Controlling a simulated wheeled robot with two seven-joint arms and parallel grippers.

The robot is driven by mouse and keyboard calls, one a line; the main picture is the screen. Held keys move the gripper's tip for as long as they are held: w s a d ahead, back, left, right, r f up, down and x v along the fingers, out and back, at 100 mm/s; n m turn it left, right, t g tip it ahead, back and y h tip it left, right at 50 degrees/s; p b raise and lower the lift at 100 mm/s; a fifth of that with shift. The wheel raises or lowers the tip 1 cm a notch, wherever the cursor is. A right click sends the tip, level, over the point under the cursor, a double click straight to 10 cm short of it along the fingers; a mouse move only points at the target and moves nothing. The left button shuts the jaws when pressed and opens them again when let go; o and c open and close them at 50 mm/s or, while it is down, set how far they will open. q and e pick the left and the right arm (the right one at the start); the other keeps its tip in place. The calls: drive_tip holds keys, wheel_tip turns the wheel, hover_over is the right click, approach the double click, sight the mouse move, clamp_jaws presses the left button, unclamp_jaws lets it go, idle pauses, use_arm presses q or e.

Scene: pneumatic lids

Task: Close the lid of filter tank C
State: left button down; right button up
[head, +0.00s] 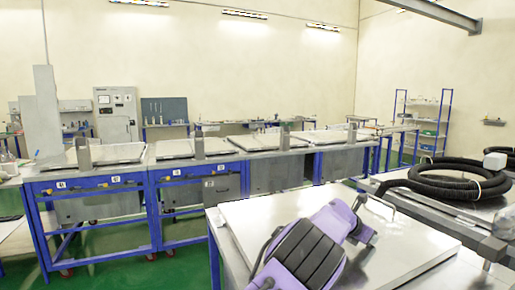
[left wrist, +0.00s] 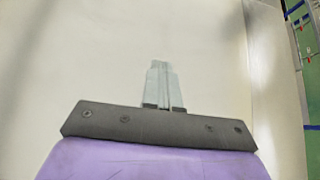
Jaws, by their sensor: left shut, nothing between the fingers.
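A large pale metal lid panel (head: 425,232) lies nearly flat on the near unit at the lower right of the head view. No letter C shows on it, so I cannot tell whether it is tank C. My left gripper (head: 372,238) is low over this panel, at the end of my purple arm. In the left wrist view its metal fingers (left wrist: 162,85) are together and empty, in front of a plain pale surface (left wrist: 90,60). I cannot tell whether they touch it. My right gripper is not in view.
A row of blue-framed tanks with flat lids (head: 105,153) stands behind. A grey upright panel (head: 47,115) rises at its left end. A coiled black hose (head: 455,185) lies at the right. Green floor (head: 115,245) is open between the row and the near unit.

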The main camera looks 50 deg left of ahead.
use_arm(q)
drive_tip(key=shift+s+f, duration=0.2)
drive_tip(key=shift+f, duration=0.5)
drive_tip(key=r+p, duration=0.1)
drive_tip(key=r, duration=0.1)
drive_tip(key=r+p, duration=0.1)
drive_tip(key=r, duration=0.1)
drive_tip(key=r+p, duration=0.2)
drive_tip(key=shift+w, duration=0.3)
drive_tip(key=shift+r+b, duration=0.9)
wheel_tip(320, 180, up, 8)
drive_tip(key=shift+s+f, duration=0.15)
drive_tip(key=shift+f, duration=0.1)
